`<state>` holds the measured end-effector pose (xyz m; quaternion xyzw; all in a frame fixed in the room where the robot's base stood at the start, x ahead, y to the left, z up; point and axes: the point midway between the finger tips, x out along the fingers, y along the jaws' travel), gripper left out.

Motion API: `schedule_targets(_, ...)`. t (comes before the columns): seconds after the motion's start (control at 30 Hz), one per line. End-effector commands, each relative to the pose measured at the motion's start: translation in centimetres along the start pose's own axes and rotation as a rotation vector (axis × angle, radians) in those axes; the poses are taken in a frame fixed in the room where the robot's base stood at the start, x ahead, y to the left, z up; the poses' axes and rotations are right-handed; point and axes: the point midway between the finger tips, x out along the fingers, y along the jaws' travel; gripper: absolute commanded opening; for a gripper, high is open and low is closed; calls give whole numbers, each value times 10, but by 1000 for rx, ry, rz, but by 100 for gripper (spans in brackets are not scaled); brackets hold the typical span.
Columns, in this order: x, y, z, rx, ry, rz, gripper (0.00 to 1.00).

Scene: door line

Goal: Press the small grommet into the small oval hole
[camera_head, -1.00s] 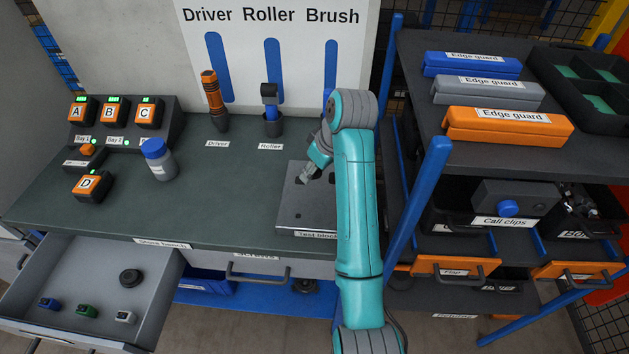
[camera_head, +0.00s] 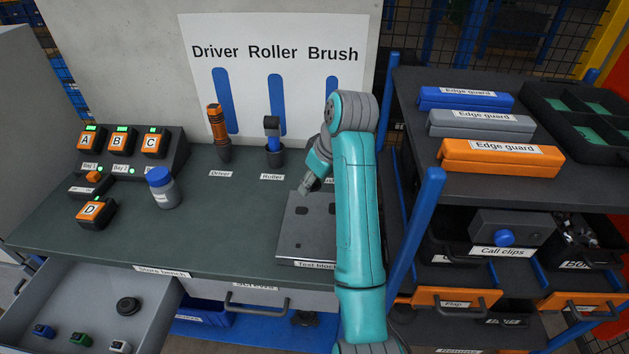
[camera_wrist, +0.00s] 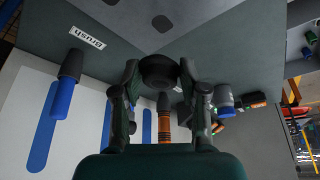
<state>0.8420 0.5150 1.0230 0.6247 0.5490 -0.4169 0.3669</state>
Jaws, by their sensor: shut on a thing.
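My gripper (camera_wrist: 160,85) is shut on a black round grommet (camera_wrist: 157,70), held between its two fingertips in the wrist view. In the head view my gripper (camera_head: 308,186) is over the back edge of the grey test block (camera_head: 312,232); the grommet cannot be made out there. The test block also shows at the top of the wrist view (camera_wrist: 200,12), with a dark hole (camera_wrist: 161,23) in its face, apart from the grommet. My arm hides the block's right side.
An open drawer (camera_head: 165,325) at the lower left holds another black ring (camera_head: 128,306) and several small coloured parts. A blue rack post (camera_head: 415,235) rises to the right. The bench middle is clear.

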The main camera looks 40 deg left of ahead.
Motion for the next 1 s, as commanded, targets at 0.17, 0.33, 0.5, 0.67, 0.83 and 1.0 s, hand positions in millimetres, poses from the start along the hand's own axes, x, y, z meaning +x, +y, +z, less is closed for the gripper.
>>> schedule_targets(0.17, 28, -4, -14, 5, -2, 3, 1)
schedule_targets(0.33, 39, -4, -17, 8, -1, 7, 1)
schedule_targets(0.5, 46, -4, -14, 8, -1, 7, 1)
schedule_targets(0.67, 57, -4, -9, 8, -2, 7, 1)
schedule_targets(0.83, 72, -4, -3, 7, -1, 7, 1)
schedule_targets(1.0, 85, -4, 2, 8, 0, 8, 1)
